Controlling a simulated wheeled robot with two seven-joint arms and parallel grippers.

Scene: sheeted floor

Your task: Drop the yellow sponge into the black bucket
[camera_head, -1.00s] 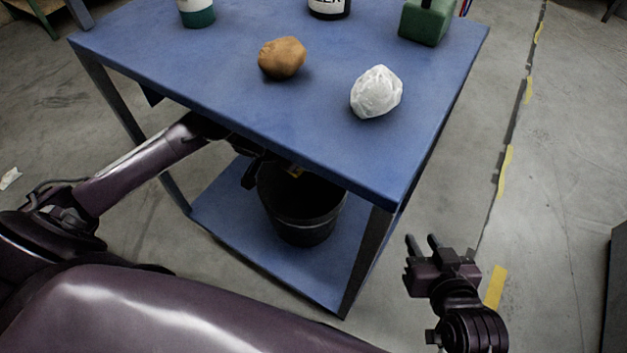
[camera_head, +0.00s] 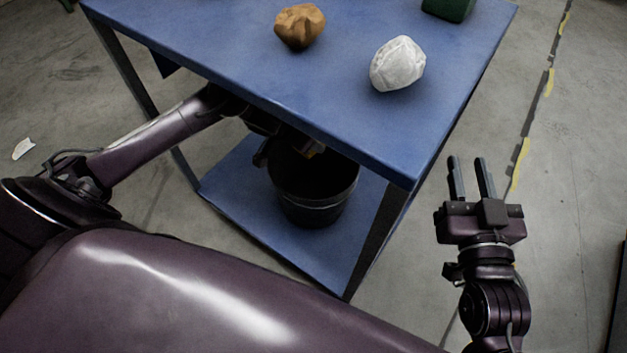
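The black bucket (camera_head: 312,205) stands upright on the lower shelf of the blue table, its mouth partly under the tabletop edge. My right gripper (camera_head: 468,162) is open and empty, fingers apart, right of the table.
The blue tabletop (camera_head: 330,110) covers the space above the bucket. A brown lump (camera_head: 299,27), a white crumpled lump (camera_head: 397,64) and a green object (camera_head: 448,8) sit on it. A table leg (camera_head: 378,240) stands right of the bucket.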

